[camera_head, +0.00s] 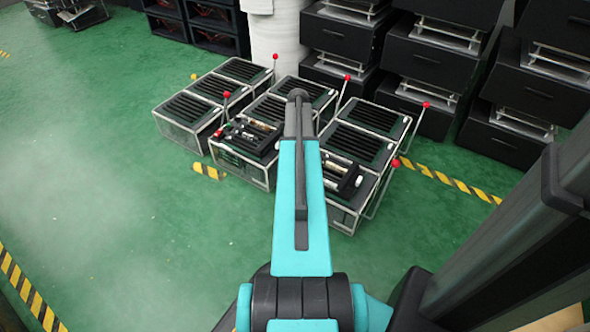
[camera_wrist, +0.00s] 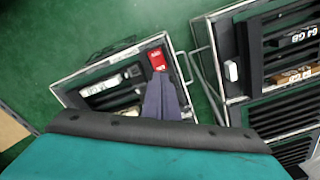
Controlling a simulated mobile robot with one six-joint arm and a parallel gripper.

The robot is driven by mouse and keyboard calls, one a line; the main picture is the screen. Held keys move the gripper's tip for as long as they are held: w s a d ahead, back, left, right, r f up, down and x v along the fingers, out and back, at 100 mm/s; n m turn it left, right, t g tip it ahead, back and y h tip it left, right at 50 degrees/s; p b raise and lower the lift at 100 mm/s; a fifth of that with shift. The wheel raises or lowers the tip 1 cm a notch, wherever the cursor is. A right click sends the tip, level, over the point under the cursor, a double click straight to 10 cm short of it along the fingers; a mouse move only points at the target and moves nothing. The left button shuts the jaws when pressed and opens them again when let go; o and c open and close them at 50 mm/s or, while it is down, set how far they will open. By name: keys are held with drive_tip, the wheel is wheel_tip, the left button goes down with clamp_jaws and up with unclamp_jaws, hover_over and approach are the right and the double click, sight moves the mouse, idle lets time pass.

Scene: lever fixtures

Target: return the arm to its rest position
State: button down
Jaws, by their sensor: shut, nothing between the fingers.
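My teal arm (camera_head: 300,215) reaches forward over the fixtures in the head view. Its far end covers part of the middle fixtures, and my gripper cannot be made out there. In the wrist view my gripper (camera_wrist: 161,80) shows as two grey fingers, shut and empty. They point at an open-topped case (camera_wrist: 85,98) with slots and small parts inside. A small red piece (camera_wrist: 157,60) lies just beyond the fingertips; I cannot tell whether they touch it.
Several clear-sided cases with black slats (camera_head: 186,108) stand on the green floor (camera_head: 150,235), with red-knobbed levers (camera_head: 427,105) beside them. Stacked black cabinets (camera_head: 430,60) and a white column (camera_head: 277,40) stand behind. The floor at left is clear.

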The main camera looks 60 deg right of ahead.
drive_tip(key=shift+r, duration=0.1)
idle(0.4)
drive_tip(key=w+a+n+g+p, duration=0.15)
drive_tip(key=w+a+p, duration=0.25)
drive_tip(key=a, duration=0.5)
drive_tip(key=w+a+r+n+y+p, duration=0.1)
drive_tip(key=w+a+n+p, duration=0.1)
drive_tip(key=w+a+p, duration=0.45)
drive_tip(key=w+a+n+p, duration=0.1)
drive_tip(key=a+p, duration=0.1)
drive_tip(key=a, duration=0.8)
drive_tip(key=s+a+r+n+g+p, duration=0.15)
drive_tip(key=a+p, duration=0.25)
drive_tip(key=a, duration=0.5)
drive_tip(key=s+a+n+g+p, duration=0.1)
drive_tip(key=s+a+n+p, duration=0.2)
drive_tip(key=a, duration=0.6)
drive_tip(key=s+a+r+n+p, duration=0.2)
drive_tip(key=s+a+n+p, duration=0.3)
drive_tip(key=s+a+n, duration=0.2)
drive_tip(key=s+a+r+n+g+h+p, duration=0.1)
drive_tip(key=s+a+r+n+p, duration=0.2)
drive_tip(key=s+a+n+p, duration=0.2)
drive_tip(key=shift+s+a+n, duration=1.5)
drive_tip(key=shift+s+a, duration=0.25)
drive_tip(key=shift+s, duration=1.5)
